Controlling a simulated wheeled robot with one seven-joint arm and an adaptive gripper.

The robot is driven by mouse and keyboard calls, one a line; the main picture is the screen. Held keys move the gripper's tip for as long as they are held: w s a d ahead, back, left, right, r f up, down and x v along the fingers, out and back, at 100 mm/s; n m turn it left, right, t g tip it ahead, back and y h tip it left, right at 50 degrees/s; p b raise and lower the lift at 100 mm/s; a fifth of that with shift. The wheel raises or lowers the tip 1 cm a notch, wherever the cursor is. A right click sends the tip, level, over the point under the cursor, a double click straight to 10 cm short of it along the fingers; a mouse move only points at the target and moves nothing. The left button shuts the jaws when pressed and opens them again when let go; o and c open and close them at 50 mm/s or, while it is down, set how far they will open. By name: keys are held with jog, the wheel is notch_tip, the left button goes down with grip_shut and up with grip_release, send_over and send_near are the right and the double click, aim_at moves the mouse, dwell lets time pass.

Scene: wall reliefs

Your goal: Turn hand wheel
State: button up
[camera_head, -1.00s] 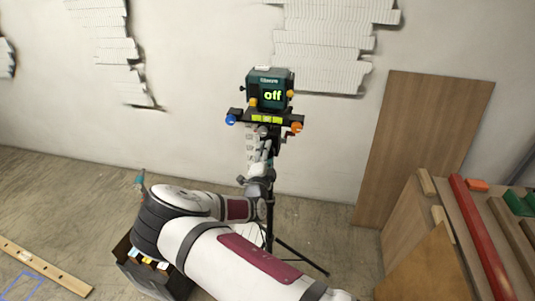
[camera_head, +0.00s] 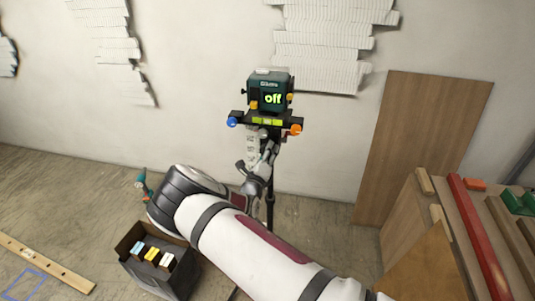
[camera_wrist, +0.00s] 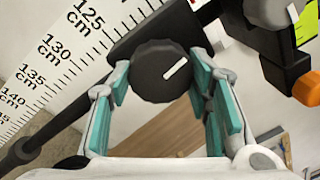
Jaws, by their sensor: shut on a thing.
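The hand wheel (camera_wrist: 152,82) is a dark round knob with a white mark pointing to the upper right, seen face-on in the wrist view. My gripper (camera_wrist: 160,76) has its teal-padded fingers on the wheel's left and right sides and is shut on it. In the head view my gripper (camera_head: 262,150) is just below the head of a tripod (camera_head: 270,210), and the wheel cannot be made out there.
A measuring scale (camera_wrist: 60,60) runs beside the wheel. A dark box (camera_head: 165,280) with small coloured items stands on the floor at lower left, near a wooden strip (camera_head: 45,265). A brown board (camera_head: 420,140) leans on the wall at right, behind a rack of planks (camera_head: 480,230).

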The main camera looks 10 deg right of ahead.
jog(key=shift+a+f+m+g+p, duration=0.15)
jog(key=shift+m+p, duration=0.25)
jog(key=shift+m, duration=1.55)
jog(key=shift+d+r+m+g+p, duration=0.1)
jog(key=shift+m+g+p, duration=0.2)
jog(key=shift+m, duration=1.65)
jog(key=shift+m, duration=0.3)
jog(key=o, duration=1.1)
jog(key=shift+o, duration=0.2)
jog(key=v, duration=1.2)
jog(key=shift+a+f, duration=0.15)
